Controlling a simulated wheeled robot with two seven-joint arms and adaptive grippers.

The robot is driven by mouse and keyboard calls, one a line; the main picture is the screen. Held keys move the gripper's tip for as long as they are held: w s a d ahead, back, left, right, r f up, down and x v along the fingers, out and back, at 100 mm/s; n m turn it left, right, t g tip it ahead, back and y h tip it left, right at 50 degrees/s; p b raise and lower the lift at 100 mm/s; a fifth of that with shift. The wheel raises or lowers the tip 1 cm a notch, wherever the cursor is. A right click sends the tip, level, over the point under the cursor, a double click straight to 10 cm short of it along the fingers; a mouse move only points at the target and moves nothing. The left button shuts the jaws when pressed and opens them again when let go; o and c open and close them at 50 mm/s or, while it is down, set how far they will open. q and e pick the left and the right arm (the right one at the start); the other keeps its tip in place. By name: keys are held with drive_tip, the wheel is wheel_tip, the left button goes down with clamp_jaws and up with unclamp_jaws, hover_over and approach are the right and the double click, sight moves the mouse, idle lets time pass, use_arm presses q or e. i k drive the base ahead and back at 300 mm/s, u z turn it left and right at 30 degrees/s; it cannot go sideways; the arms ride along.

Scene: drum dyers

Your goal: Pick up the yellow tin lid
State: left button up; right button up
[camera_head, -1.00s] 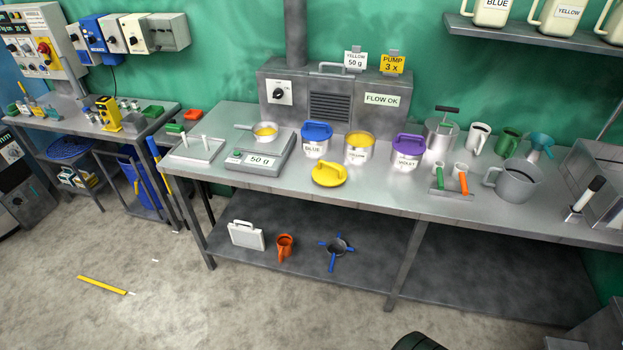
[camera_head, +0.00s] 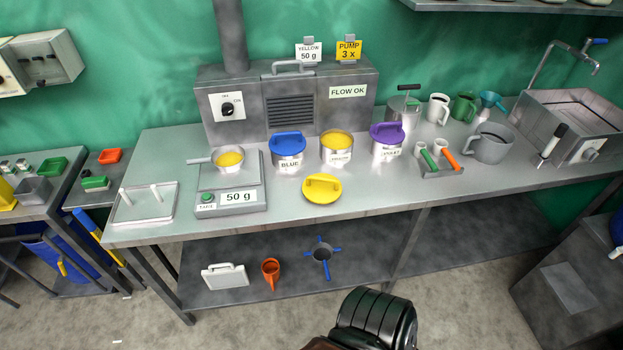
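The yellow tin lid (camera_head: 322,189) lies on the metal bench near its front edge. It is a round disc with a raised grip on top. The open yellow tin (camera_head: 336,150) stands just behind it, with yellow showing inside. A dark, rounded part of my own body shows at the bottom of the view, below the bench front. Neither of my grippers is in view, so nothing is seen touching the lid.
The scale (camera_head: 231,186), reading 50 g, bears a small pan (camera_head: 228,160) left of the lid. The blue-lidded tin (camera_head: 288,152) and violet-lidded tin (camera_head: 387,143) flank the yellow tin. A rack with green and orange handles (camera_head: 440,163) stands right. Bench surface right of the lid is clear.

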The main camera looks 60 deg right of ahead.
sight(321, 188)
drive_tip(key=z, duration=0.5)
drive_tip(key=i, duration=0.9)
drive_tip(key=z, duration=0.8)
